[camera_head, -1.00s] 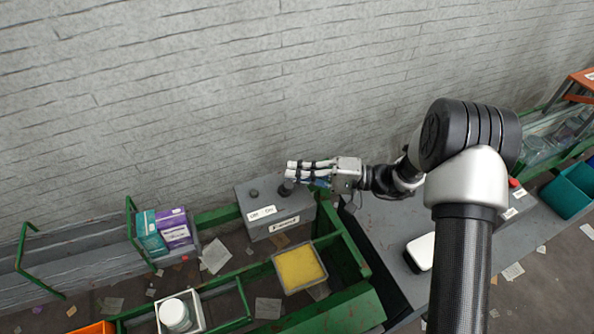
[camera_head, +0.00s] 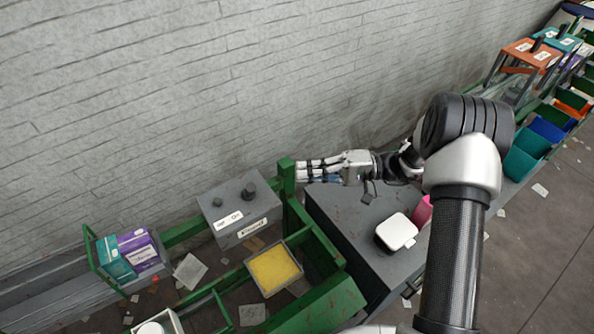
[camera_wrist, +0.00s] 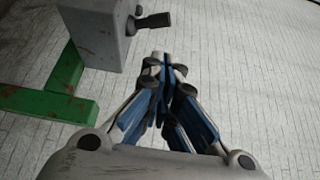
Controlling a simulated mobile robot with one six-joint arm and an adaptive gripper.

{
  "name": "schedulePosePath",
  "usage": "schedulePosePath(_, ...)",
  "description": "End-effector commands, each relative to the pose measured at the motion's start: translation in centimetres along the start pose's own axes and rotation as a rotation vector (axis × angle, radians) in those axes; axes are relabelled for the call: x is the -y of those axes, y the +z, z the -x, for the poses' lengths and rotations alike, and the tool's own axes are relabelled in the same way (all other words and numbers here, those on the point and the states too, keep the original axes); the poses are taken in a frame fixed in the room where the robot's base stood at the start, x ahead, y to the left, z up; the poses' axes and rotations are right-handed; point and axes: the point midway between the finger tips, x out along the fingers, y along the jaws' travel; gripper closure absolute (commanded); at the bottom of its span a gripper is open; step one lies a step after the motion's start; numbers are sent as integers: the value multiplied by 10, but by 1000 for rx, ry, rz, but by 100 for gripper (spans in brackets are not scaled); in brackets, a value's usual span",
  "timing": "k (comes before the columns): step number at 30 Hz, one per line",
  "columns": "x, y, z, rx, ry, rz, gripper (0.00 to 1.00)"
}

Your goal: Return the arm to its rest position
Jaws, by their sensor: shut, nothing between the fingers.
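My gripper (camera_head: 305,171) is shut and empty in the head view. It is held out to the left, beside the top of a green post (camera_head: 287,180) and above the far edge of a grey table (camera_head: 345,225). I cannot tell whether it touches the post. In the wrist view the fingers of my gripper (camera_wrist: 165,68) are closed together with nothing between them. My arm runs from the lower right up to a bend and then left to the gripper.
A grey control box (camera_head: 222,232) with knobs stands left of the post; it also shows in the wrist view (camera_wrist: 95,30). A yellow-filled tray (camera_head: 250,262), a white-lidded container (camera_head: 396,232) and a pink object (camera_head: 423,211) are nearby. Coloured bins (camera_head: 527,155) stand right. A brick wall is behind.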

Motion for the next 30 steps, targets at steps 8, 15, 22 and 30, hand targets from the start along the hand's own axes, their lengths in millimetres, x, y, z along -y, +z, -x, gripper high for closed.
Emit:
schedulePosePath(8, 0, 0, 0, 0, 0, 0, 100)
schedulePosePath(15, 3, 1, 0, 5, 8, 0, 100)
schedulePosePath(22, 45, 35, -8, 94, 197, -29, 100)
schedulePosePath(30, 94, 116, -2, 154, 620, -61, 100)
